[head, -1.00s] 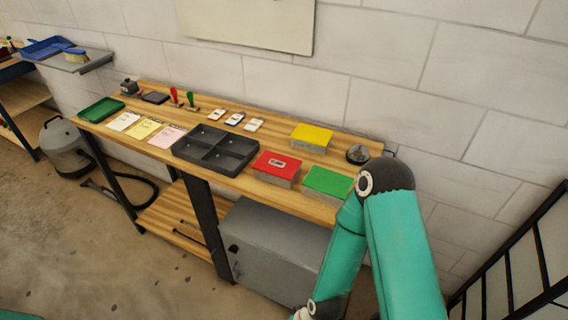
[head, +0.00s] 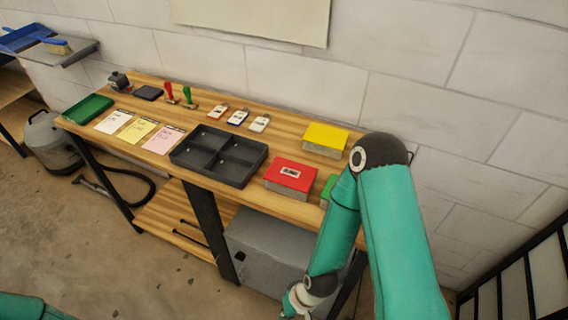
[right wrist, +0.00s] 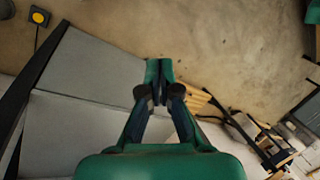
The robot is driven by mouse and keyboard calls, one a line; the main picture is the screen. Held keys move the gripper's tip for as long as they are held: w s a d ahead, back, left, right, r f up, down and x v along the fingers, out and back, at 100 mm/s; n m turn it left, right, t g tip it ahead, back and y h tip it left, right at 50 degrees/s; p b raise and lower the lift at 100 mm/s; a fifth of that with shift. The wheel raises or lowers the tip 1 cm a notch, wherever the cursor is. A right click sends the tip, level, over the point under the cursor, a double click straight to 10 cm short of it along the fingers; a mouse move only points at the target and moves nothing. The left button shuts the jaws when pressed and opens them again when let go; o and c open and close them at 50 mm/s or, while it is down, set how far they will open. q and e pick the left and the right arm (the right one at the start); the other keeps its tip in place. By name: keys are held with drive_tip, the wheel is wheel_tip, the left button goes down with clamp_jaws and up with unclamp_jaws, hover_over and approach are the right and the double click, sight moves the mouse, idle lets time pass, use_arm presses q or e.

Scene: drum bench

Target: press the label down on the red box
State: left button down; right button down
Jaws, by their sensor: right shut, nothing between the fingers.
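The red box (head: 291,177) sits on the wooden bench, right of the dark divided tray. A small white label with dark print (head: 290,172) lies on its red top; I cannot tell whether it is fully flat. My right arm stands in front of the bench at the right, apart from the red box. My right gripper (right wrist: 158,72) shows in the right wrist view, shut and empty, over the floor beside the grey cabinet. In the head view the gripper itself is not clearly seen. My left gripper is out of view.
The divided tray (head: 219,155) is left of the red box. A yellow-topped box (head: 325,137) is behind it, and a green-topped box (head: 327,190) is partly hidden by my right arm. Stamps, cards, paper pads and a green tray (head: 88,109) fill the left. The grey cabinet (head: 275,250) is below.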

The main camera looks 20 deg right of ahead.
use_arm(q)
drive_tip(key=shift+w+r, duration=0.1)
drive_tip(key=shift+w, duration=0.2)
use_arm(e)
drive_tip(key=shift+w+r, duration=0.1)
drive_tip(key=shift+w, duration=0.15)
